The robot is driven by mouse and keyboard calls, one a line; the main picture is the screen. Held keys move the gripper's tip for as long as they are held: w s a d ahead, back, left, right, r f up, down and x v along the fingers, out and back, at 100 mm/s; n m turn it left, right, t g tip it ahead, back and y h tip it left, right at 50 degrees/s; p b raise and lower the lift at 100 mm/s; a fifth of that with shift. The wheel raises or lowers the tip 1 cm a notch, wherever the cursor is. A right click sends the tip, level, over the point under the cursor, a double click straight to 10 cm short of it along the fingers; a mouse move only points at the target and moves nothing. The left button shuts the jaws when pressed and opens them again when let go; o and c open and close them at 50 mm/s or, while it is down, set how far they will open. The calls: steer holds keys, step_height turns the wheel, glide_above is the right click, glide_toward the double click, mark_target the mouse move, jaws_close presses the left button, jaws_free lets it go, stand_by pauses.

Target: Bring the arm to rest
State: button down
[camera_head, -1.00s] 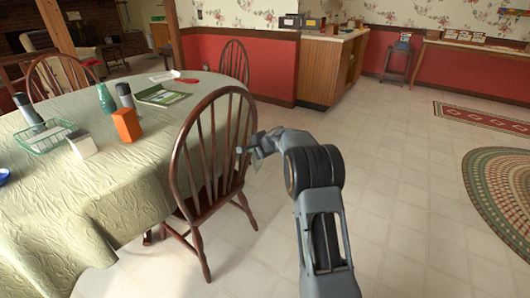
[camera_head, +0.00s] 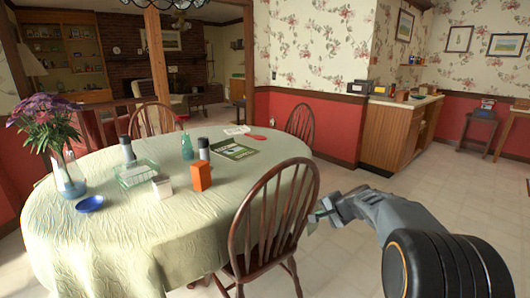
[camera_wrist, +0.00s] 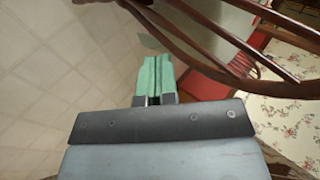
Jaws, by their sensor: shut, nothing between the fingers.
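My gripper (camera_head: 317,218) is at the end of my grey arm (camera_head: 400,215), right beside the back of the near wooden chair (camera_head: 275,215). In the wrist view its two green fingers (camera_wrist: 156,75) lie together with nothing between them. The chair's curved back rail (camera_wrist: 200,50) passes close beyond the fingertips in that view. I cannot tell whether they touch. The arm reaches from the lower right toward the chair.
A wooden cabinet (camera_head: 393,135) stands behind. Tiled floor (camera_head: 345,185) is open between chair and cabinet.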

steer(key=s+a+r+n+g+p, duration=0.1)
steer(key=s+a+r+n+p, duration=0.2)
steer(key=s+r+p, duration=0.3)
steer(key=s+a+r+n+g+p, duration=0.2)
steer(key=s+a+r+n+p, duration=0.15)
steer(key=s+r, duration=0.45)
steer(key=s+r+n+g+h+p, duration=0.1)
steer(key=s+r+n+h+p, duration=0.1)
steer(key=s+p, duration=0.3)
steer(key=s+d+r+n+h+p, duration=0.1)
steer(key=s+r+p, duration=0.3)
steer(key=s, duration=0.6)
steer(key=shift+s+r+n+g+h+p, duration=0.15)
steer(key=shift+r+n+g+h+p, duration=0.25)
steer(key=shift+n+h+p, duration=0.35)
stand_by(0.5)
